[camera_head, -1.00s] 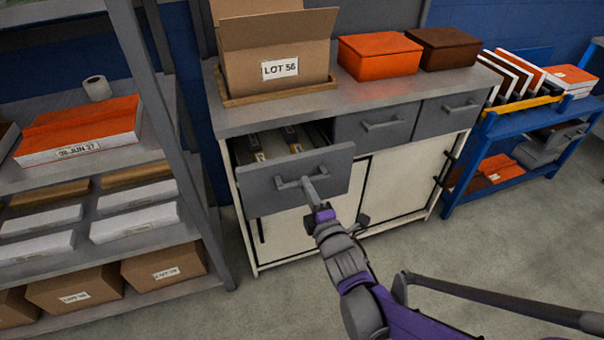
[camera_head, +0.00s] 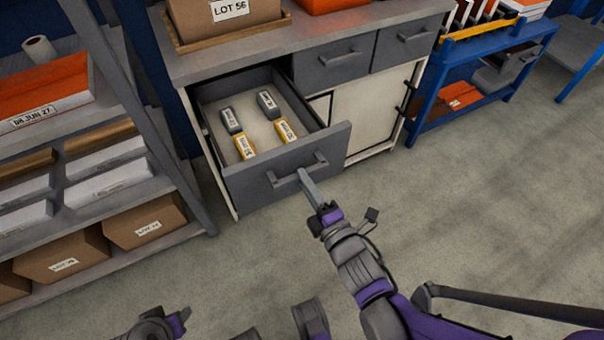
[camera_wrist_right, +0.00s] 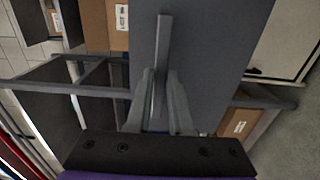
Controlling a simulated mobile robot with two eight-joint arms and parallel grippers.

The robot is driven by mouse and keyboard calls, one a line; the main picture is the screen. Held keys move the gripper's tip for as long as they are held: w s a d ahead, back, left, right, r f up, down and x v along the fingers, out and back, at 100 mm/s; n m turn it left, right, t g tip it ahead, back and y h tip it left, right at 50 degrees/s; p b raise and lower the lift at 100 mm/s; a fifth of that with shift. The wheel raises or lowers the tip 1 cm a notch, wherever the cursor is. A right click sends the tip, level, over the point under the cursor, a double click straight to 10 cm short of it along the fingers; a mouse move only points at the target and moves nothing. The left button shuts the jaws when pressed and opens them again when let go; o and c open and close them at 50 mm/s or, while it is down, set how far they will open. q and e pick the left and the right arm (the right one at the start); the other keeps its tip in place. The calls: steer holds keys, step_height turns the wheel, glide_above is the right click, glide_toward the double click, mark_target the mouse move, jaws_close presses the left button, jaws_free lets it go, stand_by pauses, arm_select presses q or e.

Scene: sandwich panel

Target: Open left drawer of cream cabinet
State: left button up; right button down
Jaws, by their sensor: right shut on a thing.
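The left drawer (camera_head: 245,181) of the cream cabinet (camera_head: 365,118) is pulled well out, and its inside shows. It holds two dark and two yellow labelled items. My right gripper (camera_head: 309,186) is shut on the bar handle (camera_head: 285,180) of this drawer. In the right wrist view, the fingers (camera_wrist_right: 160,103) close around the grey handle bar (camera_wrist_right: 163,50) in front of the grey drawer front (camera_wrist_right: 205,50). My left gripper (camera_head: 183,318) shows only partly at the bottom left, apart from the cabinet, and its jaws cannot be made out.
Two other drawers (camera_head: 335,66) in the row are closed. A cardboard box (camera_head: 200,22) in a tray stands on the cabinet top. A grey shelf rack (camera_head: 110,85) stands close on the left, and a blue cart (camera_head: 480,75) on the right. The floor in front is clear.

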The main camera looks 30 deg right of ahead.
stand_by(0.3)
steer(key=c, duration=0.8)
jaws_free()
arm_select(q)
steer(key=shift+s, duration=0.1)
arm_select(e)
steer(key=shift+s, duration=0.15)
